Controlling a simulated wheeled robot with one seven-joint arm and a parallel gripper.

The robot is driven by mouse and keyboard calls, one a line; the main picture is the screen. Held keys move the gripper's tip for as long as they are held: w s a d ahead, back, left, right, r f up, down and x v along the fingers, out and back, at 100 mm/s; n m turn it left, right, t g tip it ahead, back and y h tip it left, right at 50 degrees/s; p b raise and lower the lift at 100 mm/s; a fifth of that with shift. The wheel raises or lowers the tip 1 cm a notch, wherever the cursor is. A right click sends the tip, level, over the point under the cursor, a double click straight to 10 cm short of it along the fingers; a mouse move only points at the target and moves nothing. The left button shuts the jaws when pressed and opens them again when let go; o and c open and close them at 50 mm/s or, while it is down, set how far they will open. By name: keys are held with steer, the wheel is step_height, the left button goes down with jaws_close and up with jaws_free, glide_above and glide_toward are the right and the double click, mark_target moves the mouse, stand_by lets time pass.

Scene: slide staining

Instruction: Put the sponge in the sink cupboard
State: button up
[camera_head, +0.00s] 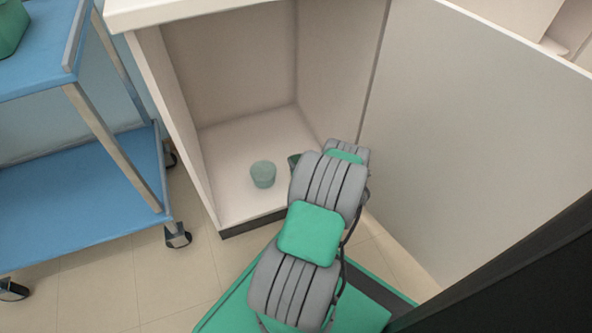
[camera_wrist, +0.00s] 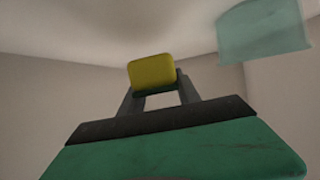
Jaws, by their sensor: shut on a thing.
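The sponge (camera_wrist: 152,71) is yellow with a dark green underside and shows in the wrist view between my fingertips. My gripper (camera_wrist: 155,88) is shut on it. The open sink cupboard (camera_head: 215,195) is in the middle of the head view, with pale walls and a pale floor. My arm reaches into the right part of its opening. In the head view my arm hides the gripper's fingers and the sponge. The wrist view shows pale inner walls around the sponge; I cannot tell whether the sponge touches the cupboard floor.
A translucent green cup (camera_head: 263,174) stands on the cupboard floor left of my arm, and a blurred translucent one (camera_wrist: 264,32) shows in the wrist view. The open door (camera_head: 465,130) stands at the right. A blue trolley (camera_head: 85,205) is at the left.

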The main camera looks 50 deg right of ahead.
steer(key=shift+w+d+f+b, duration=0.15)
steer(key=shift+f+b, duration=0.3)
steer(key=shift+f, duration=0.55)
steer(key=shift+w+d+f+b, duration=0.15)
steer(key=shift+f+b, duration=0.3)
steer(key=shift+f, duration=0.5)
steer(key=shift+a+f, duration=0.1)
steer(key=shift+f, duration=0.05)
steer(key=o, duration=1.3)
